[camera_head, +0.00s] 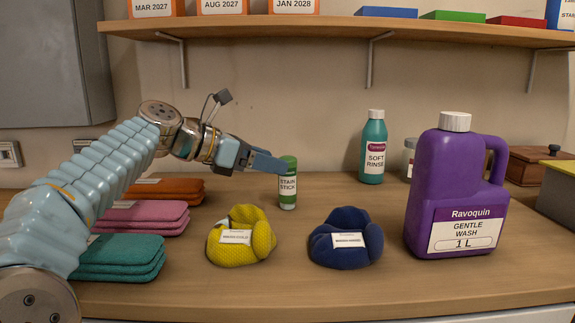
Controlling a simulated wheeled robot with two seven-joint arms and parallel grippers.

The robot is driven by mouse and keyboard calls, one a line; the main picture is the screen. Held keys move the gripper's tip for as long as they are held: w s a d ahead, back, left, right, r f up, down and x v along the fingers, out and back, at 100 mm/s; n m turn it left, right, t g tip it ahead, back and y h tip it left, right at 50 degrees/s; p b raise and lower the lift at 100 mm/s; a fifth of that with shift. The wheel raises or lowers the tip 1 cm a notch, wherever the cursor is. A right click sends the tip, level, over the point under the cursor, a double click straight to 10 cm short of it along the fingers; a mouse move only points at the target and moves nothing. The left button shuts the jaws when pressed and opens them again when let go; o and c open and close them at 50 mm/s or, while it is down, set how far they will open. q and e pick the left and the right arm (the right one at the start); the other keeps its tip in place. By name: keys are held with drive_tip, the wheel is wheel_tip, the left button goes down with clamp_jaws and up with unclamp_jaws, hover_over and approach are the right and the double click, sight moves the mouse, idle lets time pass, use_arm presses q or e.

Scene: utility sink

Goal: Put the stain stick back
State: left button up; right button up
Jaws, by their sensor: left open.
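The stain stick (288,190) is a small green cylinder with a white label reading "STAIN STICK". It stands upright on the wooden counter, near the middle of the head view. My left gripper (280,165) reaches in from the left, with its blue fingers at the height of the stick's cap. The fingers overlap the left side of the cap in the picture. I cannot tell whether they touch it or are around it. The gripper is open. My right gripper is not in view.
A yellow bundle (241,240) and a navy bundle (345,243) lie in front. A purple jug (455,190) stands right, a teal bottle (373,150) behind. Folded cloths (125,257) are stacked left. A wall shelf (330,28) holds boxes above.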

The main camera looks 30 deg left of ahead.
use_arm(q)
drive_tip(key=v, duration=0.5)
idle(1.4)
